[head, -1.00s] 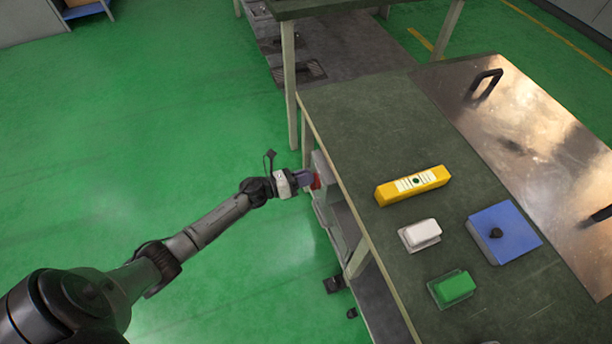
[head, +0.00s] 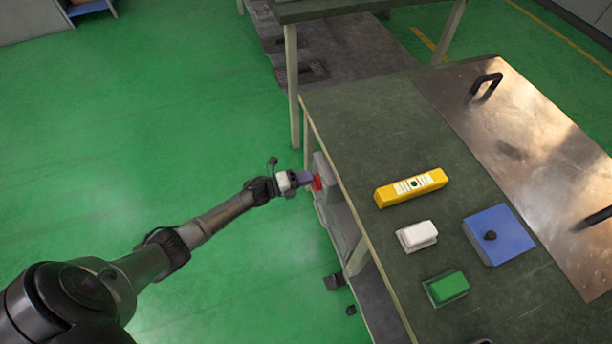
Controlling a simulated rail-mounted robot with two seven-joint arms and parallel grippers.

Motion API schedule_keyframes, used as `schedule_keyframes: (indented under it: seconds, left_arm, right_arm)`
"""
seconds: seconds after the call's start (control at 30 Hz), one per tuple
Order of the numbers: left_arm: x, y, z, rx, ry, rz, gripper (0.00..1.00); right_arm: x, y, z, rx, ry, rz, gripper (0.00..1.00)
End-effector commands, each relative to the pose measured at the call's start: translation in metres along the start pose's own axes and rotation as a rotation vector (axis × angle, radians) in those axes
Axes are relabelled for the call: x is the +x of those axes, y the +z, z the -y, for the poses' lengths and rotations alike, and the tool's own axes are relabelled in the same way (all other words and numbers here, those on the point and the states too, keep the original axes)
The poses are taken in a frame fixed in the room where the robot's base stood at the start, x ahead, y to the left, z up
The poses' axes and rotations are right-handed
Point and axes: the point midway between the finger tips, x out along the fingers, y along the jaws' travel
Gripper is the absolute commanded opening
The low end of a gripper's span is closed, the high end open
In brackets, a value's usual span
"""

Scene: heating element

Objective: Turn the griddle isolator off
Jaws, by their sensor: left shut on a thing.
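The isolator is a grey box (head: 325,200) on the near left side of the workbench, below its top, with a red knob (head: 317,183) facing left. My left gripper (head: 308,180) reaches in from the left and is shut at the red knob; its fingertips partly hide the knob. The angle of the knob is too small to read. My right gripper is not in view.
The green-topped bench (head: 365,130) carries a yellow bar (head: 411,188), a white block (head: 418,235), a green block (head: 447,288), a blue box (head: 499,235) with a black knob and a metal griddle plate (head: 530,150). Green floor on the left is clear.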

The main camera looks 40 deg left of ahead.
Motion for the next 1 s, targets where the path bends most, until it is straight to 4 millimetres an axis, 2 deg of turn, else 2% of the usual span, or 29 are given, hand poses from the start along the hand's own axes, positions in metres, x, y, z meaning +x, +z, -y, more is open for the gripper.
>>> schedule_keyframes:
  seconds: [0.33,0.97,1.0]
  left_arm:
    - [-0.0002,-0.0002,-0.0036,-0.152,0.001,0.0,0.0]
    - [-0.0001,-0.0008,-0.0049,-0.19,0.0,0.0,0.0]
    - [-0.0001,-0.0008,-0.0049,-0.19,0.0,0.0,0.18]
  right_arm:
    - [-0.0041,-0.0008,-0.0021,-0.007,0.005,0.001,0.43]
    - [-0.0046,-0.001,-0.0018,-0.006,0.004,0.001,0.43]
    - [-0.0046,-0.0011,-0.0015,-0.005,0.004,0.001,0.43]
